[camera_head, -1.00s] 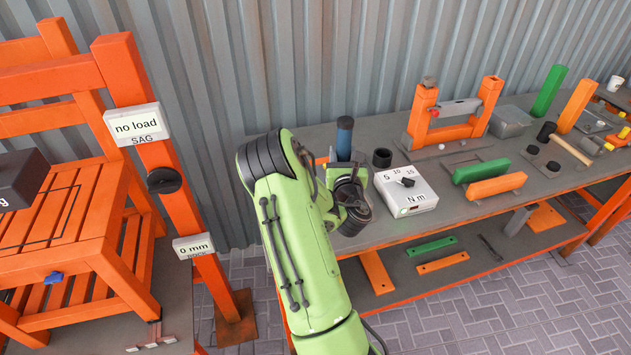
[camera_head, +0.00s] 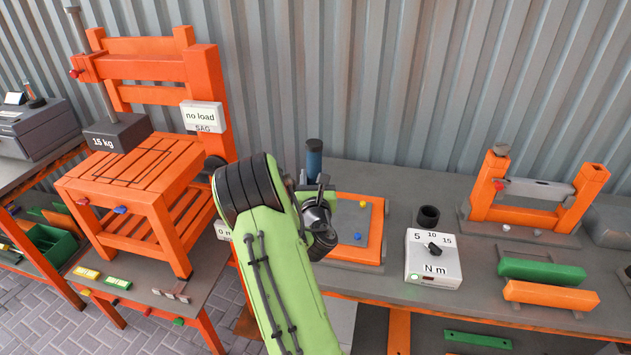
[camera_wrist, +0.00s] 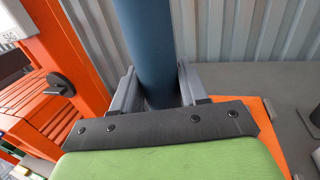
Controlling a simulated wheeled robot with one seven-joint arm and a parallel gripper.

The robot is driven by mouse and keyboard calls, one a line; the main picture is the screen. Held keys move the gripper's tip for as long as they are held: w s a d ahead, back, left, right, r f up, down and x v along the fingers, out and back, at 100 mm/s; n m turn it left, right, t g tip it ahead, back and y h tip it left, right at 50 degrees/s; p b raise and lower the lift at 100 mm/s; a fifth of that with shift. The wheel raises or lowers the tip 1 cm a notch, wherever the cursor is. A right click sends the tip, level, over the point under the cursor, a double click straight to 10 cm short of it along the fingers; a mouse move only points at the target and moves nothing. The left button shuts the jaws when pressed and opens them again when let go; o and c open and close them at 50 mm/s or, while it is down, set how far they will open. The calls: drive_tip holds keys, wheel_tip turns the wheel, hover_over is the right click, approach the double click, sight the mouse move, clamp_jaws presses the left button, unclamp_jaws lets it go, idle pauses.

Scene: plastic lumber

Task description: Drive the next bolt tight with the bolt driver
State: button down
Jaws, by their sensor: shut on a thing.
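The bolt driver, a dark blue cylinder with a black top (camera_head: 314,160), stands upright in my gripper (camera_head: 312,187). In the wrist view the two grey fingers of my gripper (camera_wrist: 157,88) are shut on the driver's blue body (camera_wrist: 150,40). The driver's lower end is hidden. Just right of my gripper, an orange-framed grey panel (camera_head: 375,228) lies on the bench, partly behind my arm. A blue bolt head (camera_head: 357,237) and a yellow one (camera_head: 362,204) show on it. I cannot tell how deep they sit.
The N m dial box (camera_head: 433,262) and a black round holder (camera_head: 428,216) stand right of the panel. Farther right are an orange upright frame (camera_head: 590,185) and green and orange bars (camera_head: 542,271). At left is an orange slatted seat (camera_head: 150,172) with a 15 kg weight (camera_head: 115,135).

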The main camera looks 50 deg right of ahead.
drive_tip(key=shift+w+a, duration=0.1)
drive_tip(key=shift+w, duration=0.15)
drive_tip(key=shift+f, duration=0.1)
wheel_tip(320, 180, down, 5)
drive_tip(key=b, duration=0.5)
drive_tip(key=shift+f, duration=0.2)
drive_tip(key=shift+s+f+b, duration=0.1)
drive_tip(key=shift+f+b, duration=0.55)
drive_tip(key=shift+b, duration=0.2)
idle(0.8)
